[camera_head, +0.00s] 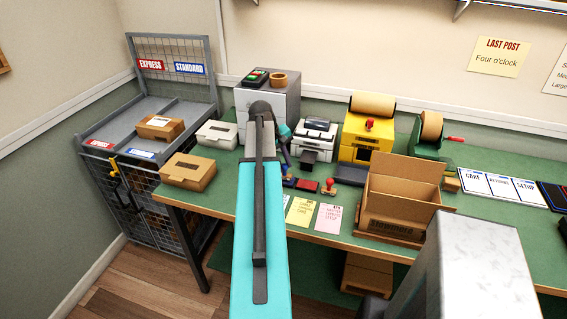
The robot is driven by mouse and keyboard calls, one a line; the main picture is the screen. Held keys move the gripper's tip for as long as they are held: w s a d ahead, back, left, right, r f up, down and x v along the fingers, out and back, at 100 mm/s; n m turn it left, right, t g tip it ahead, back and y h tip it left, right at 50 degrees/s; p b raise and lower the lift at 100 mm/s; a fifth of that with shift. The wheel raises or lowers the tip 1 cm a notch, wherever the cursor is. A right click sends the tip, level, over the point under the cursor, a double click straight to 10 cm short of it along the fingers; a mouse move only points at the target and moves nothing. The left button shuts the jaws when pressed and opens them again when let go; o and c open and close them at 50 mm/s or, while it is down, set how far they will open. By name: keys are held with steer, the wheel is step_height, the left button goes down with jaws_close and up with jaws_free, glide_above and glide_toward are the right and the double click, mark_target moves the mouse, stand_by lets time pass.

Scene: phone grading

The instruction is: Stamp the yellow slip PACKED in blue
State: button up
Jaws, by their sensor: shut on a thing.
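The yellow slip (300,211) lies flat on the green bench near its front edge, just right of my teal arm. My gripper (286,166) is low over the bench behind the slip, partly hidden by my arm. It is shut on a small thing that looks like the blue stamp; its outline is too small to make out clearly. A blue ink pad (289,182) shows just below the gripper. I cannot tell whether the held thing touches it. A red ink pad (307,185) lies to its right, and a red-handled stamp (328,185) stands beside that.
A pink slip (328,218) lies right of the yellow one. An open cardboard box (392,222) stands further right. A white printer (314,142) and yellow dispenser (362,145) stand behind. A brown box (187,172) and white box (217,134) are at left.

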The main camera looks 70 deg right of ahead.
steer(key=shift+f, duration=0.45)
stand_by(1.1)
steer(key=shift+r+p, duration=2.15)
steer(key=shift+r, duration=1.4)
